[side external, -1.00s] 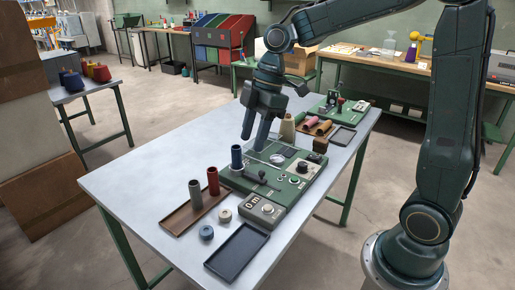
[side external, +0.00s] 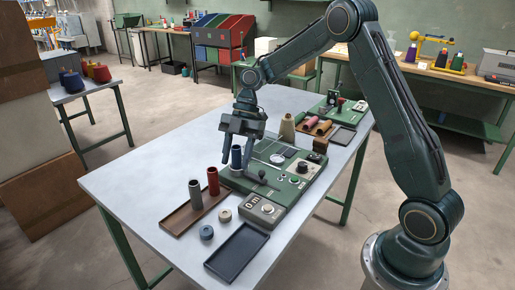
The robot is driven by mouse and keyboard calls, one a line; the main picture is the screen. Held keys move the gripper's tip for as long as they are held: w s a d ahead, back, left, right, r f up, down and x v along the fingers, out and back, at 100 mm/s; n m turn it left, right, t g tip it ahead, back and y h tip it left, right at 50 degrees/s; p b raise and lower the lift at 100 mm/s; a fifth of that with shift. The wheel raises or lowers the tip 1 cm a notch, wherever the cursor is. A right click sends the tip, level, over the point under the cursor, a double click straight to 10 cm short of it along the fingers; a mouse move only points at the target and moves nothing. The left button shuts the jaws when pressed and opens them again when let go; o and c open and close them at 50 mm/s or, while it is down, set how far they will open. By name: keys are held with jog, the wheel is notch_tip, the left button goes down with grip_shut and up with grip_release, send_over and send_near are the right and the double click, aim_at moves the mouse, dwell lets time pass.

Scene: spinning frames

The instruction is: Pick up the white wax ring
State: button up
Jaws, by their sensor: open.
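The white wax ring (side external: 225,215) lies flat on the grey table, beside the wooden tray and left of the control box. It looks off-white with a small dark centre. My gripper (side external: 236,174) points down with its two fingers apart, above and behind the ring, around the area of the dark blue spool (side external: 236,157) on the green machine. I cannot tell whether the fingers touch that spool. Nothing hides the ring.
A blue ring (side external: 206,233) lies left of the white one. A wooden tray (side external: 176,222) holds a grey spool (side external: 195,194) and a red spool (side external: 213,181). An empty dark tray (side external: 237,254) lies in front. The green machine (side external: 313,168) stands behind. The table's left part is clear.

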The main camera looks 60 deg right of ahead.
send_near(226, 211)
jog(key=shift+x, duration=1.75)
jog(key=shift+x, duration=2.55)
jog(key=c, duration=0.7)
